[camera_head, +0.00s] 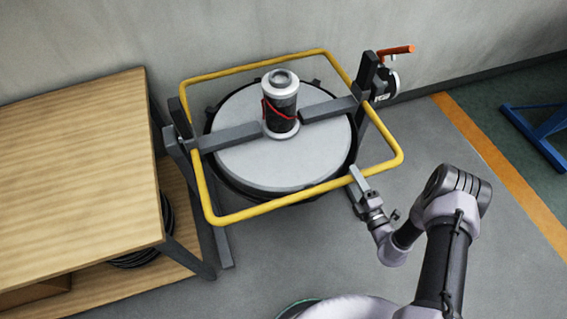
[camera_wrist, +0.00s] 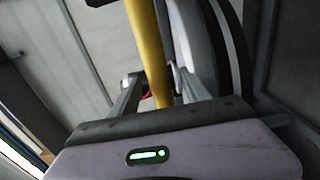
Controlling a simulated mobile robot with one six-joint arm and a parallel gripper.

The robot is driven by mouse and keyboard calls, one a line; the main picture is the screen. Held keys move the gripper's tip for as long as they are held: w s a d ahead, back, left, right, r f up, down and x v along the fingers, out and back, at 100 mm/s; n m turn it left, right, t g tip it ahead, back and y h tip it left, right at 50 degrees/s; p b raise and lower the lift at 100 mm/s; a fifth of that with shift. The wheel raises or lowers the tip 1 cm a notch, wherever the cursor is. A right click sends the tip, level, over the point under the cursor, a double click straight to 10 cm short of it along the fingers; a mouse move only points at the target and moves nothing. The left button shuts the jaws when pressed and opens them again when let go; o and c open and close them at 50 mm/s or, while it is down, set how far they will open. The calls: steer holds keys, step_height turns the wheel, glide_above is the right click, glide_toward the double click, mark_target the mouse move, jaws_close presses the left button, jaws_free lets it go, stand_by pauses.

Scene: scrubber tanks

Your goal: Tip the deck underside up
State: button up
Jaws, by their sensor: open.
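The deck (camera_head: 245,160) is a round grey disc with a dark rim. It lies roughly level in a stand, with a dark cylindrical motor (camera_head: 281,100) upright on top. A yellow tube frame (camera_head: 268,207) surrounds it; its bar also shows in the wrist view (camera_wrist: 148,45). My gripper (camera_head: 357,180) is at the frame's near right part, close to the front right corner. In the wrist view my gripper (camera_wrist: 156,78) is open, with the yellow bar running between its two fingers. I cannot tell whether either finger touches the bar. The deck's underside is hidden.
A lever with an orange handle (camera_head: 396,50) sits at the stand's right post. A wooden bench (camera_head: 80,170) stands close on the left, with a coiled black hose (camera_head: 140,257) on its lower shelf. A wall is behind.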

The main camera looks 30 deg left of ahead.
steer(key=shift+c, duration=0.4)
jaws_close()
step_height(320, 180, down, 7)
steer(key=a+b, duration=0.1)
steer(key=b, duration=0.2)
steer(key=shift+w, duration=0.45)
steer(key=shift+f, duration=0.1)
steer(key=shift+a+f, duration=0.1)
steer(key=shift+f, duration=0.05)
step_height(320, 180, down, 6)
steer(key=w+a, duration=0.2)
steer(key=shift+f, duration=0.2)
steer(key=shift+o, duration=0.4)
jaws_free()
steer(key=shift+a, duration=0.1)
